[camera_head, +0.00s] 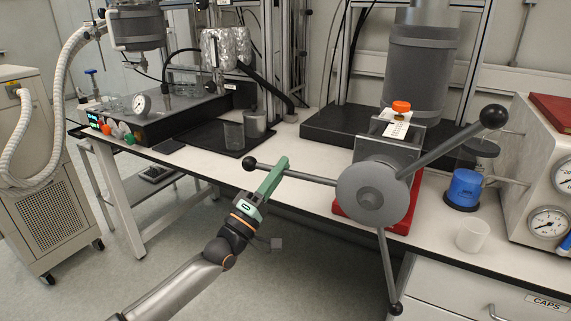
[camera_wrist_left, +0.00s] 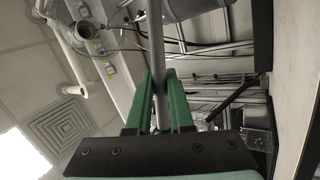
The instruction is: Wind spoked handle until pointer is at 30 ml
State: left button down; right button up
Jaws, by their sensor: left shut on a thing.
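The spoked handle has a grey round hub (camera_head: 375,194) and three spokes with black ball knobs. One spoke points left, one to the upper right, one down. My left gripper (camera_head: 276,172) has green fingers shut on the left spoke, just inside its black knob (camera_head: 249,163). In the left wrist view the spoke (camera_wrist_left: 156,45) runs between the green fingers (camera_wrist_left: 160,100). A small white marked plate (camera_head: 397,129) sits above the hub under an orange cap (camera_head: 401,107). Its pointer and reading are too small to tell. My right gripper is not in view.
The handle's block stands on a red base (camera_head: 397,229) at the bench's front edge. A blue-topped container (camera_head: 464,188), a white cup (camera_head: 473,235) and a gauge box (camera_head: 548,170) stand to its right. A black tray (camera_head: 208,137) lies left. The floor before the bench looks clear.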

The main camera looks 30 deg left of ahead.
pick_arm(q)
notch_tip(320, 180, down, 6)
jog(key=n+y+b, duration=0.2)
jog(key=n+y, duration=0.2)
jog(key=n, duration=0.2)
jog(key=shift+d+t, duration=0.15)
jog(key=shift+t, duration=0.25)
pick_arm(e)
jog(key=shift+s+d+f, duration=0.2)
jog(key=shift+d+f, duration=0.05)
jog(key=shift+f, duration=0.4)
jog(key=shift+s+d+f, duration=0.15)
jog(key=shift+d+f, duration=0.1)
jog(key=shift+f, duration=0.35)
pick_arm(q)
jog(key=c, duration=0.8)
grip_release()
jog(key=shift+c, duration=0.2)
jog(key=shift+r, duration=0.1)
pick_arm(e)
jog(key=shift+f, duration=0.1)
